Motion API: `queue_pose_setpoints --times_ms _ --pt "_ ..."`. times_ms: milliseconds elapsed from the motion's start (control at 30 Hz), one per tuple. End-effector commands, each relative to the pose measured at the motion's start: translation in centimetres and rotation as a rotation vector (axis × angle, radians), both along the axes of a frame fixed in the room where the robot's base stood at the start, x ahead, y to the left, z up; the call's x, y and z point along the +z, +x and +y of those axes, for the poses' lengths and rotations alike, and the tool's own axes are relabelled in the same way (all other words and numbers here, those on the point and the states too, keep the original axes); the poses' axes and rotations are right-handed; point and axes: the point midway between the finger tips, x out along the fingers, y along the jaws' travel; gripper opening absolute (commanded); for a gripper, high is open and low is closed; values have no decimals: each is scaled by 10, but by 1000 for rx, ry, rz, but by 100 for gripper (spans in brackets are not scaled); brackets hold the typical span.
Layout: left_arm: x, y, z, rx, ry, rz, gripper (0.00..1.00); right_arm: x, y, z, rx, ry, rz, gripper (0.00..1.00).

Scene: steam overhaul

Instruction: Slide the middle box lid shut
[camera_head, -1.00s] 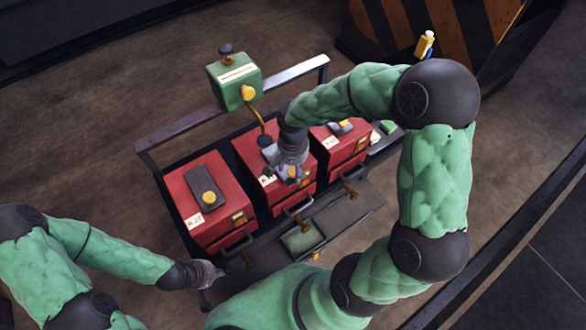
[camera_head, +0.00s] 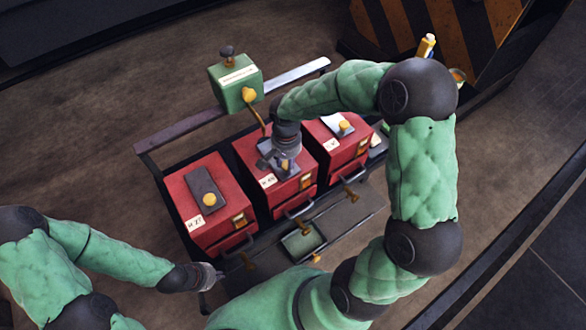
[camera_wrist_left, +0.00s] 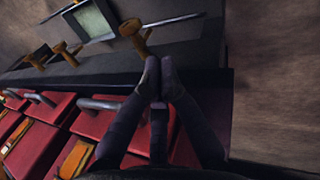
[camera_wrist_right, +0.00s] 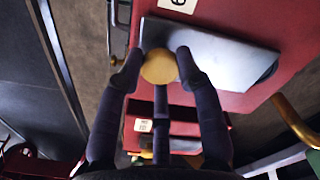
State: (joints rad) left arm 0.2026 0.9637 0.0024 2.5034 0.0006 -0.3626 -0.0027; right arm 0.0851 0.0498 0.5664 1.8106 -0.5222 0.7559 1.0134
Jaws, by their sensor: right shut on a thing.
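The middle red box (camera_head: 290,188) stands between two other red boxes in the head view. Its grey lid plate (camera_wrist_right: 215,58) lies on the box top, and a round yellow knob (camera_wrist_right: 159,67) stands near one end of it. My right gripper (camera_head: 286,165) is over the box top, its fingers (camera_wrist_right: 158,62) shut on the knob from both sides. The gripper and wrist hide part of the lid in the head view. My left gripper (camera_head: 217,274) is away from the boxes, low at the left; its fingertips (camera_wrist_left: 159,82) are together and empty.
The left red box (camera_head: 222,222) and right red box (camera_head: 345,152) have similar grey lids with yellow knobs. A green box (camera_head: 236,82) with a lever stands behind. A rail (camera_head: 175,133) runs along the back, and a small tray (camera_head: 303,240) sits in front.

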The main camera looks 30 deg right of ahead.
Motion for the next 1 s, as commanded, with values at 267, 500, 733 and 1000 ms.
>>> queue_pose_setpoints --times_ms 267,500,733,1000 --pt "0 0 0 0 0 0 0 0 33 3 1 0 -1 0" --pt "0 0 0 0 0 0 0 1 35 3 0 1 -7 0" --pt "0 0 0 0 0 0 0 1 36 3 0 1 -8 60" --pt "0 0 0 0 0 0 0 1 34 3 0 1 -3 60"
